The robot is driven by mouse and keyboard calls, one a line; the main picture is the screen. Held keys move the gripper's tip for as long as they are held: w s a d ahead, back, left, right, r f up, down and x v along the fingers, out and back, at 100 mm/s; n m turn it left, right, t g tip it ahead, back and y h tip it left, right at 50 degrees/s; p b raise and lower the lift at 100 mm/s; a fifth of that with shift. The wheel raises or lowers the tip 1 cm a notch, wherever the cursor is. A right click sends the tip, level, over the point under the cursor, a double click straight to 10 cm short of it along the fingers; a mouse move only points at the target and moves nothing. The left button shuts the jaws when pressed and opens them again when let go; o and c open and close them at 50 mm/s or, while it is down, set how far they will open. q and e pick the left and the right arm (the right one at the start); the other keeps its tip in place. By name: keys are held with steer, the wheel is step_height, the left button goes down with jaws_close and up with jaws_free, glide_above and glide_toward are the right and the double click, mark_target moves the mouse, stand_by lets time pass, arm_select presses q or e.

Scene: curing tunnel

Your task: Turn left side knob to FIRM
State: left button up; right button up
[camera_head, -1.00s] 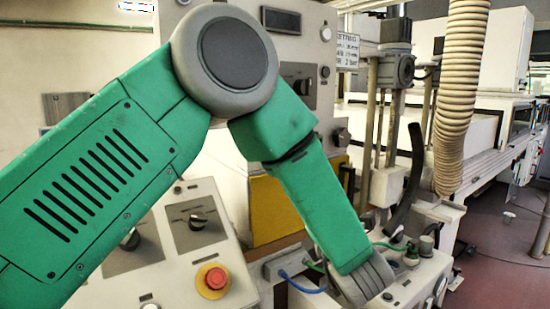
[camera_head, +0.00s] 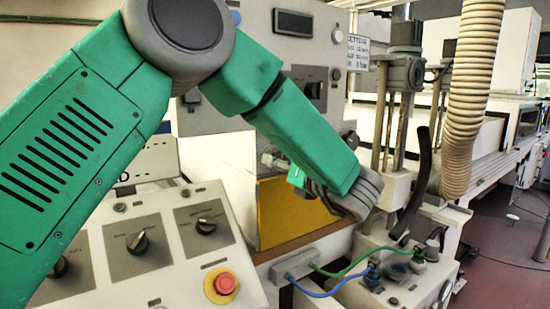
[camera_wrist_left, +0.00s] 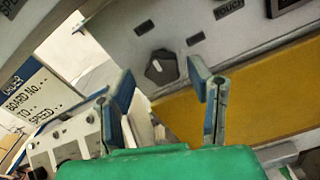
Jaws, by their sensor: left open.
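In the left wrist view a dark knob (camera_wrist_left: 160,67) sits on a grey panel (camera_wrist_left: 190,28), with dark label plates near it. One plate reads like "TOUCH"; I cannot read FIRM anywhere. My left gripper (camera_wrist_left: 161,88) is open and empty, and the knob shows between and beyond its two blue-grey fingers, apart from them. In the head view the left gripper (camera_head: 272,163) shows only partly, beside the yellow panel (camera_head: 288,212) and partly behind my green arm. My right gripper is not in view.
A sloped console (camera_head: 150,262) with several dark knobs and a red button (camera_head: 222,284) stands at the lower left. A small box with blue and green hoses (camera_head: 345,272) is at the lower right. A ribbed duct (camera_head: 472,100) hangs at the right. A lettered sign (camera_wrist_left: 50,85) shows in the wrist view.

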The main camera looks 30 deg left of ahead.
arm_select(q)
steer(key=shift+w+a, duration=0.3)
steer(key=shift+a, duration=0.1)
steer(key=shift+w+d+r, duration=0.1)
steer(key=shift+w+r, duration=0.05)
steer(key=shift+w+d+r+t, duration=0.1)
steer(key=shift+d+r+t, duration=0.2)
steer(key=shift+d, duration=0.35)
steer(key=shift+a+f, duration=0.15)
steer(key=shift+a, duration=0.25)
steer(key=shift+c, duration=1.2)
steer(key=shift+a+f, duration=0.1)
steer(key=shift+a, duration=0.3)
steer(key=c, duration=0.7)
steer(key=shift+a, duration=0.25)
jaws_close()
steer(key=shift+d+f, duration=0.1)
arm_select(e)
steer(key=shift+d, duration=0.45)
arm_select(q)
steer(key=shift+d, duration=0.15)
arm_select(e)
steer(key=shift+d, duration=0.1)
